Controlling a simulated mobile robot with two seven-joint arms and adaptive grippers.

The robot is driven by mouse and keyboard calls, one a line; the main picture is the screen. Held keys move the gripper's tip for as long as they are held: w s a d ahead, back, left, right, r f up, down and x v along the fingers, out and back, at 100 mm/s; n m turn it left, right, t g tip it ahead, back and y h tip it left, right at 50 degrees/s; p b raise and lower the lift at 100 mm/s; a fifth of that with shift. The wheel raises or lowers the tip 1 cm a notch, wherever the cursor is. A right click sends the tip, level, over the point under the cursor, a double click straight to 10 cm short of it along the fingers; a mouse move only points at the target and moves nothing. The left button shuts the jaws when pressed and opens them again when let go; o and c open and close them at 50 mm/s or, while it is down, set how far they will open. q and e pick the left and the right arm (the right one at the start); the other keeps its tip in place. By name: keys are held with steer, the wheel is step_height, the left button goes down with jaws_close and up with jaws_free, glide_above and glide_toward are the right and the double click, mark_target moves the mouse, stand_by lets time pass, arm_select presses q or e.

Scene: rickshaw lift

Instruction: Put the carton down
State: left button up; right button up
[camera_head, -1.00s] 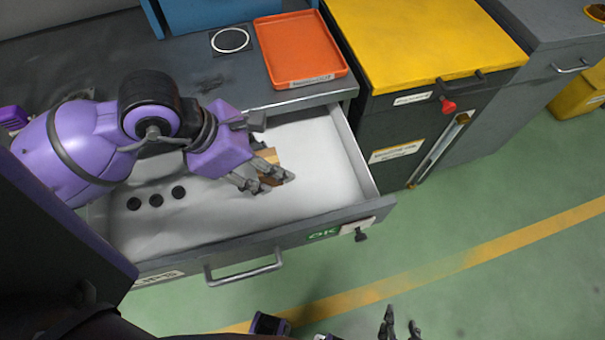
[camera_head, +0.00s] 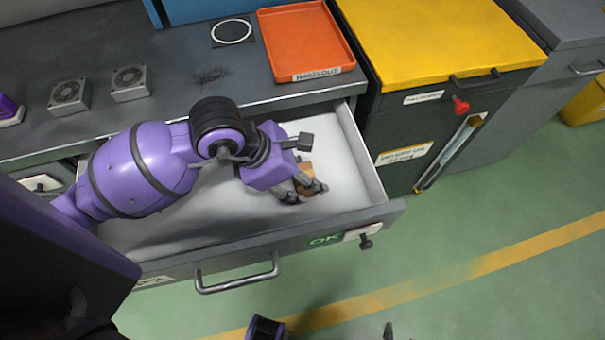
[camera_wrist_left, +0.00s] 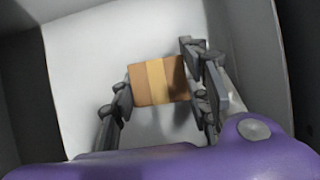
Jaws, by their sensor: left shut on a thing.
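The carton (camera_head: 307,180) is a small brown box with a lighter tan stripe. My left gripper (camera_head: 305,188) is shut on it, over the right part of the open drawer (camera_head: 345,165) with a white floor. In the left wrist view the carton (camera_wrist_left: 155,82) sits between the two dark grey fingers (camera_wrist_left: 158,90), its striped face showing. I cannot tell whether it touches the drawer floor. Of my right gripper only a dark tip (camera_head: 388,331) shows at the bottom edge, so its opening is hidden.
An orange tray (camera_head: 305,42) and two grey fan units (camera_head: 130,83) stand on the dark worktop. A yellow-topped cabinet (camera_head: 440,40) stands right of the drawer. The drawer's front (camera_head: 325,236) and side walls rise around its floor, which is clear right of the carton.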

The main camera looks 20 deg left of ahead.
arm_select(q)
steer(key=o, duration=1.2)
steer(key=shift+f, duration=0.1)
